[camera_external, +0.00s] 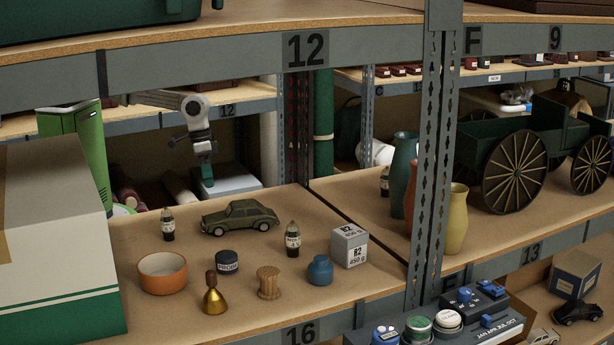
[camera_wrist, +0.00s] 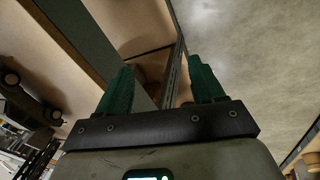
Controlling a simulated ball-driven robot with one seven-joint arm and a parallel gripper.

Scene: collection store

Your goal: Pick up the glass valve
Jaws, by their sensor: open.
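I cannot make out a glass valve for certain in either view. My gripper (camera_external: 207,180) hangs fingers-down at the shelf's far side, behind the green toy car (camera_external: 240,217) and apart from the shelf items. In the wrist view my gripper (camera_wrist: 158,70) has its two green fingers spread, with nothing held between them.
The shelf board (camera_external: 130,265) also bears an orange bowl (camera_external: 163,273), brass bell (camera_external: 213,297), dark jar (camera_external: 227,262), wooden spool (camera_external: 268,283), blue jar (camera_external: 320,270) and grey box (camera_external: 349,246). A large carton (camera_external: 55,230) stands left; a metal upright (camera_external: 432,160) stands right.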

